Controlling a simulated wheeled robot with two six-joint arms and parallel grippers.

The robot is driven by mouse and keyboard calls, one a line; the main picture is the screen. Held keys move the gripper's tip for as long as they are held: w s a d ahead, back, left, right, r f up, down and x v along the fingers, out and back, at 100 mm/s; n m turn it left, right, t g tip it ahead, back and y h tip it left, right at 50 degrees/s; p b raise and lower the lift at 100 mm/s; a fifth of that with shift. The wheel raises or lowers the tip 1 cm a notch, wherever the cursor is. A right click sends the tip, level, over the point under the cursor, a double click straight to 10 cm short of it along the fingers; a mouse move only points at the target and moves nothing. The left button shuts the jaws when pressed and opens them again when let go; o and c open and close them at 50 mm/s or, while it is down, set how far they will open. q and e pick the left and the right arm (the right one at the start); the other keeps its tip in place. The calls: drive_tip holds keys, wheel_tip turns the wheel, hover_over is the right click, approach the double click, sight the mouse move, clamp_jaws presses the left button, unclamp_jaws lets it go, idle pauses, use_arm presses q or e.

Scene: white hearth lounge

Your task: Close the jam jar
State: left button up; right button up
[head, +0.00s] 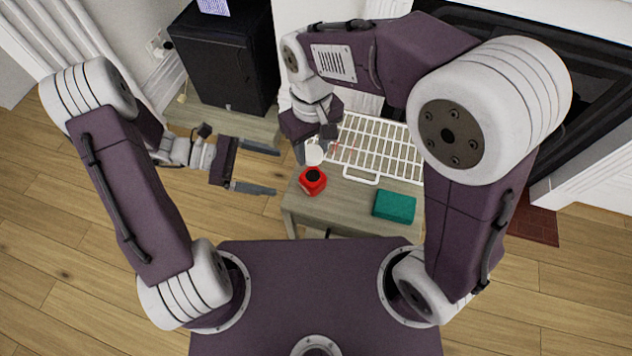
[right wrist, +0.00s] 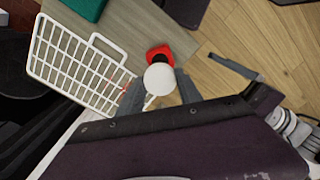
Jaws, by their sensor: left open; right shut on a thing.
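The jam jar (head: 312,181) is a small red jar with a dark round top, standing on the small table near its left front edge. It also shows in the right wrist view (right wrist: 183,42), partly hidden behind the lid. My right gripper (head: 314,148) is shut on a round white lid (head: 314,156), which fills the space between the fingertips in the right wrist view (right wrist: 159,79). In the head view the lid appears just behind the jar; its height above the table is hard to tell. My left gripper (head: 277,171) is open and empty, left of the jar.
A white wire rack (head: 362,180) lies on the table (head: 340,198) behind and right of the jar. A teal box (head: 394,206) sits at the table's right front. A black cabinet (head: 226,60) stands at the back left. Wooden floor is open at left.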

drive_tip(key=shift+s+a, duration=0.15)
drive_tip(key=shift+d, duration=0.25)
use_arm(q)
drive_tip(key=x, duration=1.2)
drive_tip(key=shift+c, duration=0.3)
clamp_jaws()
use_arm(e)
hover_over(313, 176)
drive_tip(key=shift+f, duration=2.5)
